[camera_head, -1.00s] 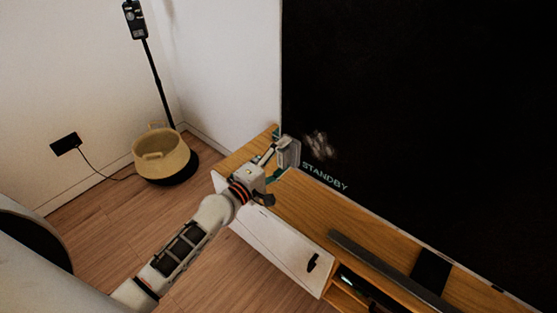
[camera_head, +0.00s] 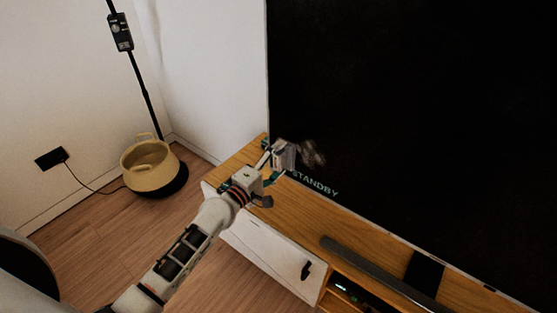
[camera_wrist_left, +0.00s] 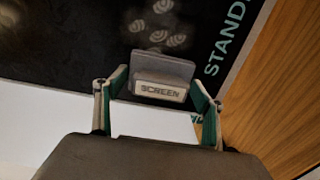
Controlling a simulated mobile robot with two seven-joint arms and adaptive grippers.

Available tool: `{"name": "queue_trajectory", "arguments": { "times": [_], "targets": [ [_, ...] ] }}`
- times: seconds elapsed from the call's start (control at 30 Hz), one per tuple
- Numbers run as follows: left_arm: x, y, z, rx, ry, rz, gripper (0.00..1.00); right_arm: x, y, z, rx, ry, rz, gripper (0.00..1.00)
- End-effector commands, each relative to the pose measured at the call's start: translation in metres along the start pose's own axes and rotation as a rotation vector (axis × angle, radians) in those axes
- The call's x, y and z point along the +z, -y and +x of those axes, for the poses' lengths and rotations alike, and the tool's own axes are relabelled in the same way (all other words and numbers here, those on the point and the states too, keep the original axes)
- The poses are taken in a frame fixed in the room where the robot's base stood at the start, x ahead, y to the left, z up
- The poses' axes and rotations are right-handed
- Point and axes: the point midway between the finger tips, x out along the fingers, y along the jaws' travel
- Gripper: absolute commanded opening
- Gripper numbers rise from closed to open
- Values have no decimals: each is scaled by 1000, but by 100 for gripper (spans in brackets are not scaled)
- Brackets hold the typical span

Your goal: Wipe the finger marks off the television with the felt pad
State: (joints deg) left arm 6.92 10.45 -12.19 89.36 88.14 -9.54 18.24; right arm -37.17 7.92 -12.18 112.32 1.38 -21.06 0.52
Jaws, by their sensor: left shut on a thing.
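The television (camera_head: 400,110) is a large black screen above the wooden console, with the word STANDBY low on its left; the screen also shows in the left wrist view (camera_wrist_left: 60,55). Pale finger marks (camera_head: 313,153) lie near its lower left corner, and several show as whorled prints in the left wrist view (camera_wrist_left: 162,24). My left gripper (camera_head: 273,160) is shut on the grey felt pad (camera_head: 286,154), whose block is labelled SCREEN in the left wrist view (camera_wrist_left: 160,84). The pad is just left of the marks; I cannot tell whether it touches the screen. My right gripper is not in view.
The wooden console (camera_head: 300,213) runs under the screen, with a dark bar (camera_head: 375,268) on its top and a white front. A woven basket (camera_head: 150,166) and a black lamp pole (camera_head: 141,80) stand at the left. Wooden floor lies between.

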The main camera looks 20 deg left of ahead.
Motion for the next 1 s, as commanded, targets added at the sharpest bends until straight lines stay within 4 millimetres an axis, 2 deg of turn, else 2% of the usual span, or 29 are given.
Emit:
{"name": "queue_trajectory", "arguments": {
  "times": [1.0],
  "targets": [
    [0,0,18,1,0,1,52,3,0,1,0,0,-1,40]
  ]
}}
